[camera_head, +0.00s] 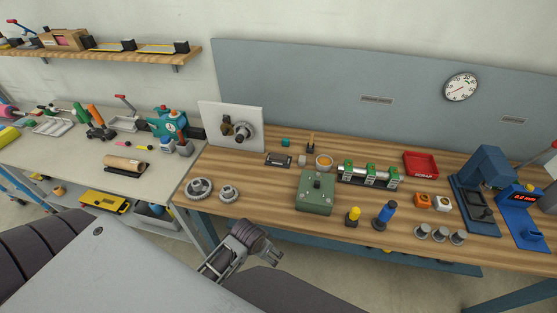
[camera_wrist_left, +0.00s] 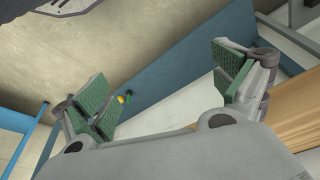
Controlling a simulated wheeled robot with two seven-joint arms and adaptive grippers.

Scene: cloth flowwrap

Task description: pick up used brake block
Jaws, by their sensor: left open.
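No part is clearly recognisable as the used brake block. A small dark rectangular part (camera_head: 278,160) lies near the back left of the wooden bench (camera_head: 290,222), but I cannot tell whether it is the block. My left gripper (camera_head: 218,266) is in front of the bench's front edge, well short of the parts on it. In the left wrist view the left gripper (camera_wrist_left: 166,86) has its green-padded fingers spread with nothing between them. The right gripper is not in view.
A green box (camera_head: 317,193) stands near the front middle of the bench. Two gear-like parts (camera_head: 199,188) lie at its left end, and a white panel (camera_head: 232,126) stands behind them. A roller fixture (camera_head: 368,176), red tray (camera_head: 421,164) and blue press (camera_head: 478,190) stand to the right.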

